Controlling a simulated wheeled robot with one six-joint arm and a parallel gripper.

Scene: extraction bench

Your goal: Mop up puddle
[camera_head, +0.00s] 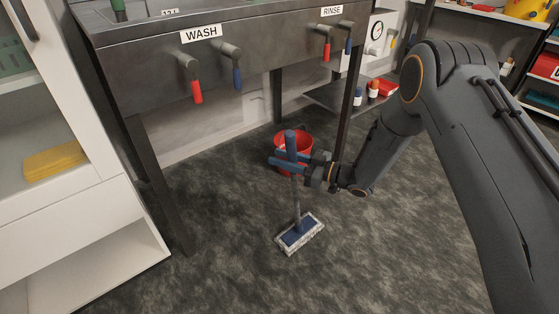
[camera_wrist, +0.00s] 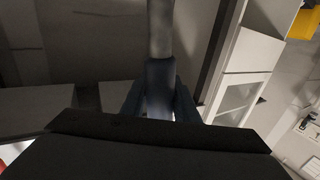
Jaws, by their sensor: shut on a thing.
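A mop stands nearly upright in the head view, with a blue grip (camera_head: 291,143), a grey shaft (camera_head: 296,200) and a flat blue head with a pale fringe (camera_head: 299,236). The head is low on the dark mottled floor; I cannot tell for sure whether it touches. My gripper (camera_head: 288,164) is shut on the mop's blue grip. In the wrist view my fingers (camera_wrist: 160,100) lie on both sides of the blue grip (camera_wrist: 159,75), with the grey shaft (camera_wrist: 161,28) beyond. I cannot make out a puddle on the mottled floor.
A red bucket (camera_head: 305,136) stands on the floor just behind the mop. The metal sink bench (camera_head: 150,75) with WASH and RINSE taps stands behind, its front leg (camera_head: 158,185) left of the mop. A white cabinet (camera_head: 70,230) is at left. Floor in front is clear.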

